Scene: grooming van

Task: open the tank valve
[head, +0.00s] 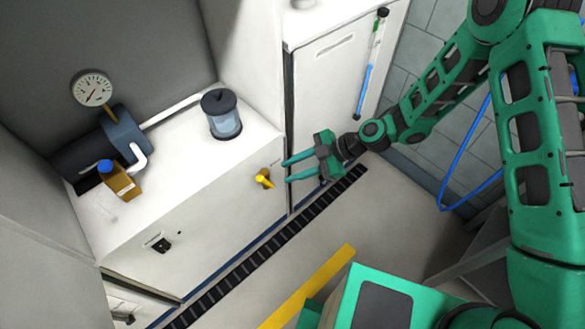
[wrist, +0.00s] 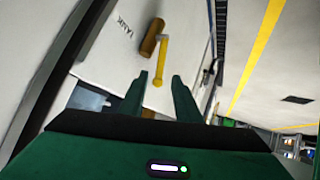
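The tank valve is a brass stem with a yellow lever (head: 264,178) on the front face of the white cabinet, near its right end. In the wrist view the yellow lever (wrist: 161,62) points down the picture, from the brass stem (wrist: 151,38) towards my fingers. A TANK label (wrist: 125,27) is beside it. My gripper (head: 287,171) is open and empty, just right of the valve in the head view, with a small gap to it. In the wrist view my fingertips (wrist: 160,76) lie on either side of the lever's free end; contact is not visible.
On the white counter (head: 190,160) stand a clear canister with a dark lid (head: 222,115), a brown bottle with a blue cap (head: 119,180) and a blue-grey pump (head: 122,135). A black floor grate (head: 265,245) runs along the cabinet. The floor by the yellow stripe (head: 310,290) is clear.

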